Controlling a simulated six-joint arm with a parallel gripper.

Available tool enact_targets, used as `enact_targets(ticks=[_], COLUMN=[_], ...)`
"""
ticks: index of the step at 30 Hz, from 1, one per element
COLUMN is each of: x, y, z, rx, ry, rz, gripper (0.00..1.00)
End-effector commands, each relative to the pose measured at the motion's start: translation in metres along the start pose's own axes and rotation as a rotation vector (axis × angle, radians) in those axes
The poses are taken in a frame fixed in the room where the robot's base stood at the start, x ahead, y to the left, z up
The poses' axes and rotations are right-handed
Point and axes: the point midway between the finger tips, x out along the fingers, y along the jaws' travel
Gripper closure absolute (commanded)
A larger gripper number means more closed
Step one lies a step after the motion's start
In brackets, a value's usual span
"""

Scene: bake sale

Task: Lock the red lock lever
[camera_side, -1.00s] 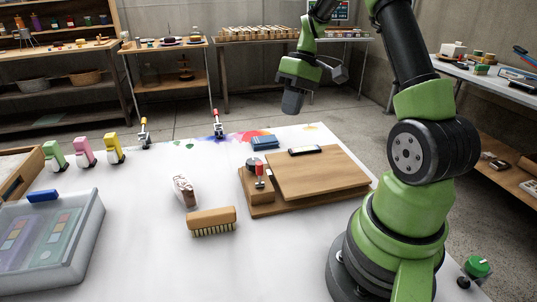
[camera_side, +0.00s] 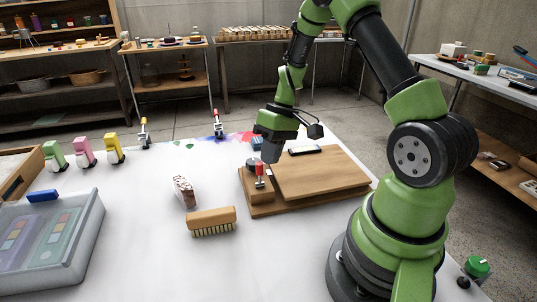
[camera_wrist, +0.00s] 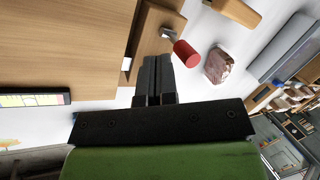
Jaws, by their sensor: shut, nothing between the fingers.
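The red lock lever (camera_side: 259,169) stands upright on the left block of the wooden board (camera_side: 318,176) in the side view. In the wrist view its red handle (camera_wrist: 186,53) sits just beyond and to the right of the fingertips, on a metal stem. My gripper (camera_side: 271,158) is above the board's back left part, just behind and right of the lever, pointing down. In the wrist view my gripper (camera_wrist: 153,66) is shut, with nothing between its fingers. I see no clear contact with the lever.
A wooden brush (camera_side: 211,220) and a wrapped pinkish item (camera_side: 184,191) lie left of the board. A dark phone-like item (camera_side: 304,150) lies at the board's back edge. A clear-lidded box (camera_side: 88,225) stands at the left.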

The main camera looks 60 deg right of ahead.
Motion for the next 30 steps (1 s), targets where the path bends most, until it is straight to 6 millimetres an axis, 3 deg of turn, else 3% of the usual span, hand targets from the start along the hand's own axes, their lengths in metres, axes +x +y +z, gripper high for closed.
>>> enact_targets(ticks=[30], x=[0.0025], y=[-0.0105], z=[0.0048], rx=[0.001], ry=[0.000], rz=[0.000], gripper=[1.00])
